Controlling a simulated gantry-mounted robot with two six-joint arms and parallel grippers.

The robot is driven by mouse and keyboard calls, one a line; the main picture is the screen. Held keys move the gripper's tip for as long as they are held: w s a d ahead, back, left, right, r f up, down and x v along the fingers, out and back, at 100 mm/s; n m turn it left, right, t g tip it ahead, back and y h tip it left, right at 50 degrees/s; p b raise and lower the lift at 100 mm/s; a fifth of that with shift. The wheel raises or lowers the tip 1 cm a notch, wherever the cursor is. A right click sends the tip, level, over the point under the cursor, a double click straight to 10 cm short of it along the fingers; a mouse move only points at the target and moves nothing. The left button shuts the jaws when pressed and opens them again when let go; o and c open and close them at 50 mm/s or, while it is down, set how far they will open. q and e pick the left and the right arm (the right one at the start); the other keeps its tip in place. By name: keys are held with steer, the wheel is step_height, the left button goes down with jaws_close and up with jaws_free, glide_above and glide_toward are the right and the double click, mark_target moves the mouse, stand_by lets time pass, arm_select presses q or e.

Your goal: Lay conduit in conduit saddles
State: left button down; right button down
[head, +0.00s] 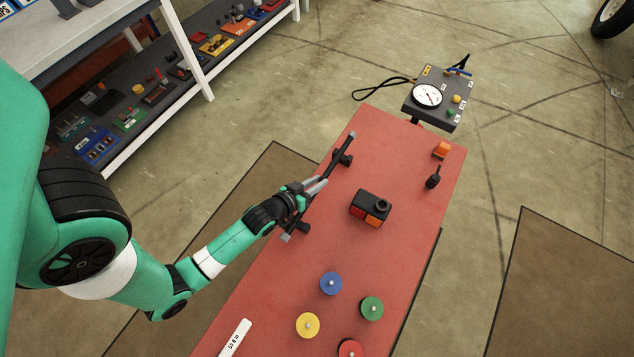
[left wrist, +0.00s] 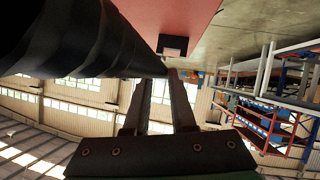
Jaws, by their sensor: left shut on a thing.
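A long thin dark conduit (head: 335,167) runs diagonally along the left edge of the red table (head: 400,150). My left gripper (head: 321,184) is shut on it near its middle. In the left wrist view, a dark ribbed length that looks like the conduit (left wrist: 95,40) fills the upper left and reaches the fingertips (left wrist: 168,80). One black saddle (head: 346,158) is beside the conduit's far part, and another (head: 304,228) is near its lower end. I cannot tell whether the conduit rests in them or hovers above. My right gripper is not in view.
A black and orange box (head: 371,208) sits right of the conduit. Blue (head: 331,283), green (head: 372,308), yellow (head: 308,325) and red (head: 350,349) discs are nearer. A gauge panel (head: 440,98) stands beyond the far end. A small dark upright item (head: 433,179) is near the right edge.

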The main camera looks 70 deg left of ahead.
arm_select(q)
steer(key=f+b, duration=0.3)
steer(key=shift+w+a+f, duration=0.25)
steer(key=shift+w+a, duration=0.05)
steer(key=shift+a, duration=0.1)
steer(key=shift+f+b, duration=0.25)
steer(key=shift+b, duration=0.05)
steer(key=shift+s+d+r, duration=0.15)
steer(key=shift+s+d, duration=0.05)
steer(key=shift+d, duration=0.05)
steer(key=shift+w+a, duration=0.15)
steer(key=shift+f, duration=0.55)
steer(key=c, duration=0.7)
jaws_free()
steer(key=shift+c, duration=0.2)
